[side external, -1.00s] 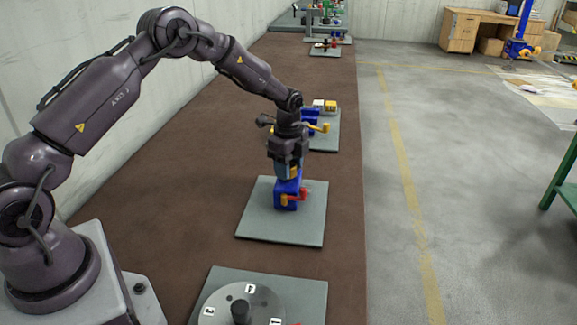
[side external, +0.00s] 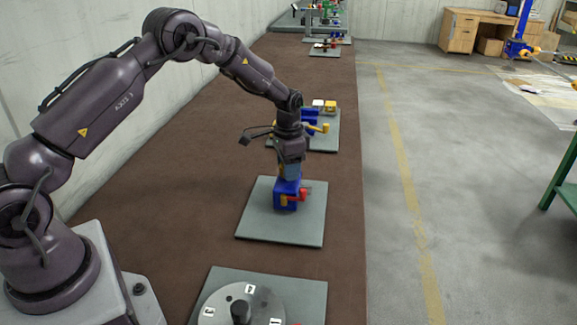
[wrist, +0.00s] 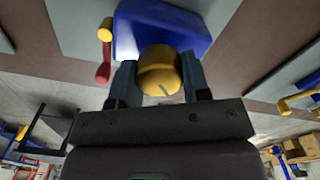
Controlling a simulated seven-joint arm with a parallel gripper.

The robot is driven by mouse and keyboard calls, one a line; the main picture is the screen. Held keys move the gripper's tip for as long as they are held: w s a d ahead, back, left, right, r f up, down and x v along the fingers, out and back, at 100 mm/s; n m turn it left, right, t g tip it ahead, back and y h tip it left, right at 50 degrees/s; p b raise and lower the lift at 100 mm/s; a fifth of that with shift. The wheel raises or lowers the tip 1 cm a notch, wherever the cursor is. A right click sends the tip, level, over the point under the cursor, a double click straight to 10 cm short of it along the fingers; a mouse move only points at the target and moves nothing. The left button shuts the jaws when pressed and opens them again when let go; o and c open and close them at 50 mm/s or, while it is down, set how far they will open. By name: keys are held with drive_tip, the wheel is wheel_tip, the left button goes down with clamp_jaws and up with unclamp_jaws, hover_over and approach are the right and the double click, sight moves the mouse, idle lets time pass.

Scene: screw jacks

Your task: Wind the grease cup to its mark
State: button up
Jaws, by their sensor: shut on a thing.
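The grease cup shows in the wrist view as a round yellow cap (wrist: 158,62) with a short dark line on its near edge. It sits against a blue block (wrist: 170,22). My gripper (wrist: 160,78) is shut on the cap, one finger on each side. A red lever (side external: 306,194) and a yellow knob (side external: 284,201) stick out of the block. I cannot make out the target mark.
The block stands on a grey-green plate (side external: 262,226) on a brown bench. A nearer plate carries a grey numbered dial (side external: 230,303). Behind is another plate with a blue unit and a yellow handle (side external: 318,128). Bare bench lies between the plates.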

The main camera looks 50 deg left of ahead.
drive_tip(key=n, duration=0.5)
drive_tip(key=shift+s+f+n, duration=0.1)
drive_tip(key=shift+f+n, duration=0.1)
drive_tip(key=shift+n, duration=0.1)
drive_tip(key=n, duration=1.6)
drive_tip(key=shift+s, duration=0.1)
drive_tip(key=n, duration=0.5)
drive_tip(key=shift+n, duration=0.4)
drive_tip(key=n, duration=1)
drive_tip(key=shift+d+n, duration=0.1)
drive_tip(key=shift+n, duration=0.3)
drive_tip(key=n, duration=0.5)
